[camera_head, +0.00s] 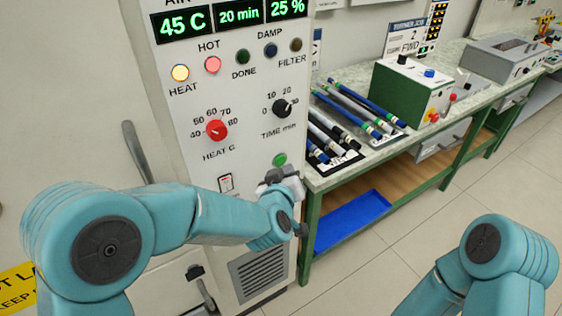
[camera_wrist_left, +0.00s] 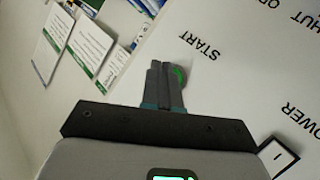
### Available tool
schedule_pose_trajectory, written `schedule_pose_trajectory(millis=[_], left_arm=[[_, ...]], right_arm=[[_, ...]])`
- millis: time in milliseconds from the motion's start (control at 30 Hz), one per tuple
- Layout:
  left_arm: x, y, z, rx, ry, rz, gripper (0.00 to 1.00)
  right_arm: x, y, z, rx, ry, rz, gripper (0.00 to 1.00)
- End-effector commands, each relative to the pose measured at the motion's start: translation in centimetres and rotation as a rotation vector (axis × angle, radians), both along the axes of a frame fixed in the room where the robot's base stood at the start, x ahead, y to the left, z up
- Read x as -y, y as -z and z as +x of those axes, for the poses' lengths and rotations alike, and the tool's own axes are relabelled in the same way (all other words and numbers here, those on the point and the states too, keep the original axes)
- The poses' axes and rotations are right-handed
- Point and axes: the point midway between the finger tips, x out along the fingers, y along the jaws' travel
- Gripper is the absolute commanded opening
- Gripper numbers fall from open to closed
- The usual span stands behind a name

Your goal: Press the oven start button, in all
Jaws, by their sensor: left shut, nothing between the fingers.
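The green start button (camera_head: 280,160) is low on the white oven panel (camera_head: 240,135) in the head view. My left gripper (camera_head: 278,172) is just below it in that view, fingers shut with nothing between them. In the left wrist view the shut fingers (camera_wrist_left: 166,72) overlap part of the green button (camera_wrist_left: 180,76), beside the upside-down START label. I cannot tell whether the fingertips touch the button. My right arm shows at the lower right of the head view, but its gripper is out of frame.
The panel's displays read 45 C, 20 min and 25 %. The HEAT lamp (camera_head: 180,72) and HOT lamp (camera_head: 212,65) are lit. A power switch (camera_head: 225,183) is left of my left gripper. A workbench with several rods (camera_head: 345,110) and a green box (camera_head: 411,92) stands to the right.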

Motion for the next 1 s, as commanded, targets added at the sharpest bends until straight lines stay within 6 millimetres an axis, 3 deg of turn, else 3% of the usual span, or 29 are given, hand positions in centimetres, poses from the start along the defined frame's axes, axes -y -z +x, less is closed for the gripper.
schedule_pose_trajectory(millis=[233, 700, 1000], left_arm=[[0.3, 0.0, -0.4, 0.0, 0.002, -0.001, 0.0], [2.8, 0.0, -3.9, 0.0, 0.001, 0.0, 0.0], [2.9, 0.0, -4.0, 0.0, 0.0, 0.0, 0.0]], right_arm=[[0.0, 0.0, 0.0, 0.0, 0.0, 0.0, 0.43], [0.0, 0.3, 0.0, 0.0, 0.0, 0.0, 0.43], [0.0, 0.3, 0.0, 0.0, 0.0, 0.0, 0.43]])
